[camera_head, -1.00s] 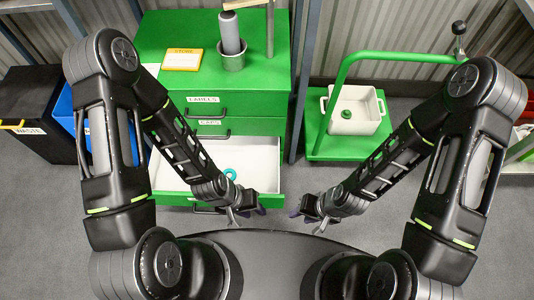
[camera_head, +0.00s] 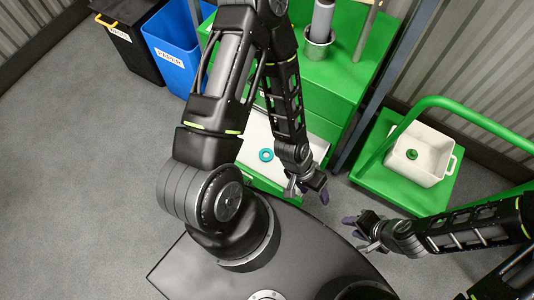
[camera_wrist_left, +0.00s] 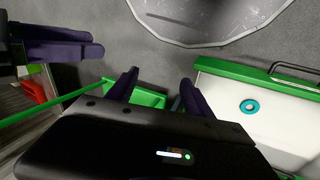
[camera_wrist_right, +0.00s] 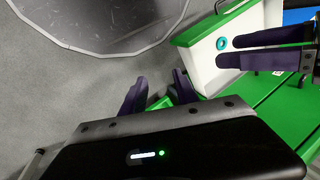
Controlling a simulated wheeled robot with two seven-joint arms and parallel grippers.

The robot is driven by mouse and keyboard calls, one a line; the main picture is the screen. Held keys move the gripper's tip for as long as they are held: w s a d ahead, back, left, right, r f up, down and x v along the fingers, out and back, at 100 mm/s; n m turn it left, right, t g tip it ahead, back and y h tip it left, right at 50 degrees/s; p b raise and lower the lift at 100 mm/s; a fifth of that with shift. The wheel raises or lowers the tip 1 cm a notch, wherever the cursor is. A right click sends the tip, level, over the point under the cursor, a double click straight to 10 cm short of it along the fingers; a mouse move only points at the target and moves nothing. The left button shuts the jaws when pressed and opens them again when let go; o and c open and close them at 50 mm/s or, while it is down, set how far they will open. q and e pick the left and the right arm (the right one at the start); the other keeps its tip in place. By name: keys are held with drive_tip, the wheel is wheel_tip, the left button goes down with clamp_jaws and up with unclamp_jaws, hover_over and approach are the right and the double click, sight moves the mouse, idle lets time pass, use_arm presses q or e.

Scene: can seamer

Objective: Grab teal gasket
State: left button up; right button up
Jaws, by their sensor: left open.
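The teal gasket (camera_head: 266,155) is a small ring lying flat in the open white drawer (camera_head: 256,128) of the green cabinet. It also shows in the left wrist view (camera_wrist_left: 249,106) and the right wrist view (camera_wrist_right: 222,43). My left gripper (camera_head: 308,191) is open and empty near the drawer's front edge, right of and apart from the gasket. Its two purple fingers (camera_wrist_left: 157,90) stand apart in the left wrist view. My right gripper (camera_head: 357,228) is open and empty over the floor, further right. Its fingers (camera_wrist_right: 158,90) are apart.
The green cabinet (camera_head: 335,75) holds a metal cup with a grey cylinder. A green cart (camera_head: 390,185) with a white bin (camera_head: 425,155) stands at right. A blue paper bin (camera_head: 176,50) and a black bin (camera_head: 125,45) stand behind. The floor at left is clear.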

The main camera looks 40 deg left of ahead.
use_arm(q)
drive_tip(key=o, duration=0.4)
drive_tip(key=w+a+f+m+b, duration=0.1)
drive_tip(key=w+f+m+b, duration=0.1)
drive_tip(key=f+b, duration=0.1)
drive_tip(key=w+a+f+m+b, duration=0.2)
drive_tip(key=f+b, duration=0.1)
drive_tip(key=f, duration=0.1)
drive_tip(key=w+a+f+m+b, duration=0.2)
drive_tip(key=f+b, duration=0.1)
drive_tip(key=b, duration=0.1)
drive_tip(key=shift+f+m, duration=0.3)
drive_tip(key=shift+f, duration=0.05)
drive_tip(key=m+y+b, duration=0.4)
drive_tip(key=m+b, duration=0.9)
drive_tip(key=b, duration=0.3)
hover_over(266, 154)
drive_tip(key=shift+g, duration=0.3)
wheel_tip(266, 154, down, 12)
drive_tip(key=shift+w+d+r, duration=0.1)
drive_tip(key=shift+r, duration=0.1)
drive_tip(key=shift+a+r, duration=0.15)
drive_tip(key=shift+a, duration=0.05)
use_arm(e)
wheel_tip(266, 154, down, 28)
drive_tip(key=w+d, duration=0.1)
drive_tip(key=w, duration=0.1)
drive_tip(key=shift+d+t, duration=0.3)
drive_tip(key=shift+d, duration=0.05)
